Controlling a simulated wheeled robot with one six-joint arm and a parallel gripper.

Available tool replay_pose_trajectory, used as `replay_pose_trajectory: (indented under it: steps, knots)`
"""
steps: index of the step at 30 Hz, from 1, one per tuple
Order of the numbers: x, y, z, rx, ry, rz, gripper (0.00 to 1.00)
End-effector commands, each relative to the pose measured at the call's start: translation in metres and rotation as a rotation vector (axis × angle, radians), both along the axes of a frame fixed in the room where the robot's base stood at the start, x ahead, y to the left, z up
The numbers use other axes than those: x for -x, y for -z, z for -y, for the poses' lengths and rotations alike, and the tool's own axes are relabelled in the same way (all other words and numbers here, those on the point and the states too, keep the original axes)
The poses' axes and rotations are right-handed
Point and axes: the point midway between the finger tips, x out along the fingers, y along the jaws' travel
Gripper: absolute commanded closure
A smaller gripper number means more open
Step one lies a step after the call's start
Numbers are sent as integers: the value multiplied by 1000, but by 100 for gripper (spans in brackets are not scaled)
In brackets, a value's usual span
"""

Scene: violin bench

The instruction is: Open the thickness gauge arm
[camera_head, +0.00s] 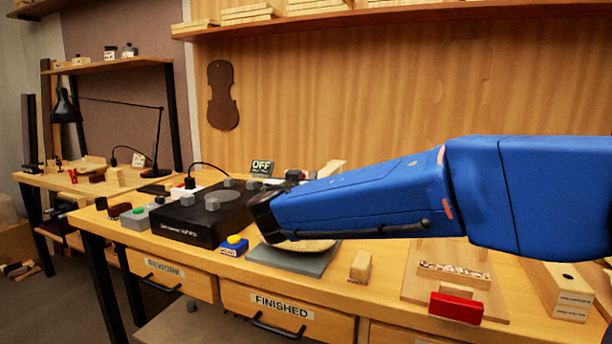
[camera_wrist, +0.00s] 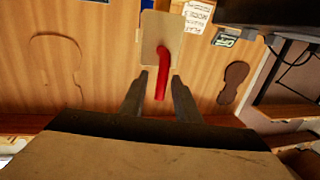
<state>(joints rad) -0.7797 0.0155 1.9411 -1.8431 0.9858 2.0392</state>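In the wrist view a red curved handle (camera_wrist: 162,78) stands out from a beige plate (camera_wrist: 150,40). I take it for the gauge arm, but cannot be sure. My gripper (camera_wrist: 158,88) is open, with one dark finger on each side of the red handle's free end. Gaps show between handle and fingers, and I cannot tell if either touches.
A black box (camera_head: 182,229) with grey knobs, a yellow button (camera_head: 234,240) and a grey pad (camera_head: 279,259) with a wooden piece sit on the bench. A red box (camera_head: 455,307) and small wood blocks lie to the right. An OFF sign (camera_head: 262,167) stands behind.

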Motion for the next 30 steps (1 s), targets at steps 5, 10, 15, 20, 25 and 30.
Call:
replay_pose_trajectory:
  steps: [5,10,15,20,25,30]
  knots:
    - [-19,0,3,0,0,0,71]
    - [-24,0,4,0,0,0,71]
    - [-25,0,4,0,-1,0,71]
    - [-25,0,3,0,-1,0,90]
    - [-24,0,4,0,-1,0,100]
    - [-24,0,4,0,-9,0,100]
